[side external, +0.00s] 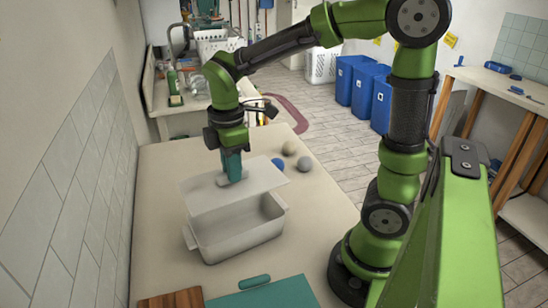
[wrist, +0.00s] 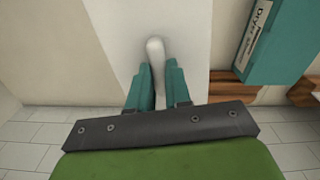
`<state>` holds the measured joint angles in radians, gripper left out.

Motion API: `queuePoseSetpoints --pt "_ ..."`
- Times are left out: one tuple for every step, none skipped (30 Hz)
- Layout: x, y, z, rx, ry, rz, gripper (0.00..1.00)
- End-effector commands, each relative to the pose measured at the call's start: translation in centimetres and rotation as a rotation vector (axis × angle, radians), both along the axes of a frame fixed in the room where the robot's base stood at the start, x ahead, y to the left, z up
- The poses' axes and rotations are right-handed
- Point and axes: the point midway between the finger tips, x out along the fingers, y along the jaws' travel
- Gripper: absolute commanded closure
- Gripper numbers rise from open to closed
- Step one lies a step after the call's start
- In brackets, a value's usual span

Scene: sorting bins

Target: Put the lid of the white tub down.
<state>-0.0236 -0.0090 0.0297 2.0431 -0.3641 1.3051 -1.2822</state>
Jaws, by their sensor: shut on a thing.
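The white tub (side external: 238,246) stands on the table, and part of its open inside shows under the lid. The white lid (side external: 258,183) is held above the tub, shifted a little toward the back left, and seems clear of the rim. In the wrist view the lid (wrist: 187,45) is a pale panel with a white handle (wrist: 155,50). My gripper (side external: 232,178) points down at the lid with teal fingers. In the wrist view my gripper (wrist: 155,70) is shut on the handle. The tub is not clearly seen in the wrist view.
Blue, beige and grey balls (side external: 290,148) lie behind the lid at right. A teal box (side external: 265,293) and a wooden board (side external: 172,299) lie at the table's front. A tiled wall borders the left. The table (side external: 165,165) is bare left of the tub.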

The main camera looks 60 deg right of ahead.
Motion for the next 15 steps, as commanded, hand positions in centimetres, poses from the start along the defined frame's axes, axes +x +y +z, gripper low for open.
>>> queuePoseSetpoints --pt "0.1 -0.6 0.4 -0.001 -0.003 -0.018 1.00" --pt "0.0 -1.1 0.5 -0.001 -0.002 -0.032 1.00" --pt "0.0 -1.9 0.6 -0.001 0.000 -0.060 1.00" --pt "0.0 -2.8 0.5 -0.001 0.001 -0.087 1.00" --pt "-0.2 -3.8 0.3 -0.002 0.001 -0.119 1.00" --pt "-0.4 -5.3 0.0 -0.001 0.002 -0.170 1.00" --pt "-0.7 -6.6 -0.3 0.000 0.003 -0.214 1.00" --pt "-1.0 -8.0 -0.7 0.000 0.004 -0.258 1.00" --pt "-1.6 -9.9 -1.2 -0.001 0.004 -0.311 1.00" --pt "-2.1 -11.4 -1.7 -0.001 0.004 -0.347 1.00" --pt "-2.7 -12.8 -2.2 0.000 0.006 -0.379 1.00" --pt "-3.5 -14.7 -2.7 0.001 0.005 -0.417 1.00" --pt "-4.2 -16.1 -3.2 0.001 0.005 -0.440 1.00" --pt "-5.1 -17.4 -3.7 0.000 0.006 -0.463 1.00" --pt "-6.2 -19.1 -4.4 0.001 0.006 -0.490 1.00"
